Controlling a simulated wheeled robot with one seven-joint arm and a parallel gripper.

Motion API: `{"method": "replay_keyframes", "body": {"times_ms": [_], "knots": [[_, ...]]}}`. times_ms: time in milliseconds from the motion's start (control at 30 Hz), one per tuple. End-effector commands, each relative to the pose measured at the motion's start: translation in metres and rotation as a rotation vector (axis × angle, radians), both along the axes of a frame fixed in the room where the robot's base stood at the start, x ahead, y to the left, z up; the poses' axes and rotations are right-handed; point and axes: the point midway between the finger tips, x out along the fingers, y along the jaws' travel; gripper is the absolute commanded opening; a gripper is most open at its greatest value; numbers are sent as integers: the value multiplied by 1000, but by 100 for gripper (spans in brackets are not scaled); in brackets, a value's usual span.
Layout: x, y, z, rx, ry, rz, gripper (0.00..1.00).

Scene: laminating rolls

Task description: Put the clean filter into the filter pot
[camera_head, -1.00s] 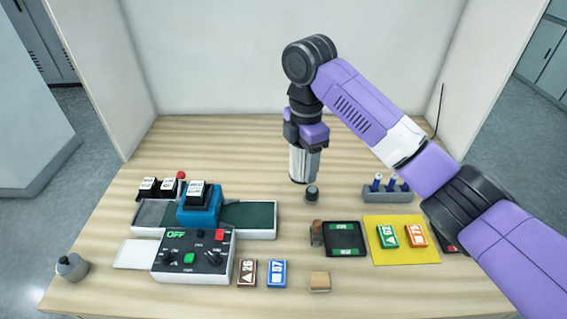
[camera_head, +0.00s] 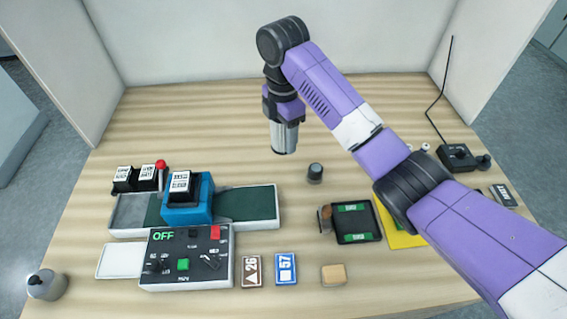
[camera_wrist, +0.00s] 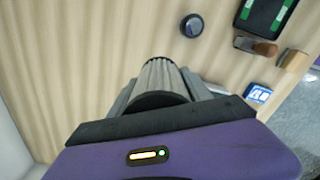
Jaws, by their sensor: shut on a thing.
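My gripper (camera_head: 284,122) is shut on a grey pleated cylinder, the filter (camera_head: 285,140), and holds it upright above the back middle of the table. In the wrist view the filter's ribbed side (camera_wrist: 160,76) shows between the fingers; its upper end is hidden. I cannot tell whether it is the clean one. No thing in view is clearly the filter pot. A small dark round knob-like piece (camera_head: 315,172) stands on the table in front of and right of the filter, apart from it. It also shows in the wrist view (camera_wrist: 192,25).
A blue press (camera_head: 188,205) on a green-bedded track and a control panel (camera_head: 186,262) reading OFF stand at left. A black tray (camera_head: 354,222), numbered cards (camera_head: 286,270) and a tan block (camera_head: 333,275) lie in front. A black box (camera_head: 462,158) stands at right. The back left table is clear.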

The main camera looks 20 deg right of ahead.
Motion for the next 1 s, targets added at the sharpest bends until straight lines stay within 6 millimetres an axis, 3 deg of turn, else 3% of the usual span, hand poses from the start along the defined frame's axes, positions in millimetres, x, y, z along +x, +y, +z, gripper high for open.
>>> {"method": "replay_keyframes", "body": {"times_ms": [33,133,433,633,1000], "knots": [[-1,2,-21,3,4,0,10],[-1,1,-37,1,3,-1,10],[-1,0,-61,-1,2,-1,10],[-1,0,-89,-1,4,-1,10],[0,0,-98,-1,0,0,10]]}}
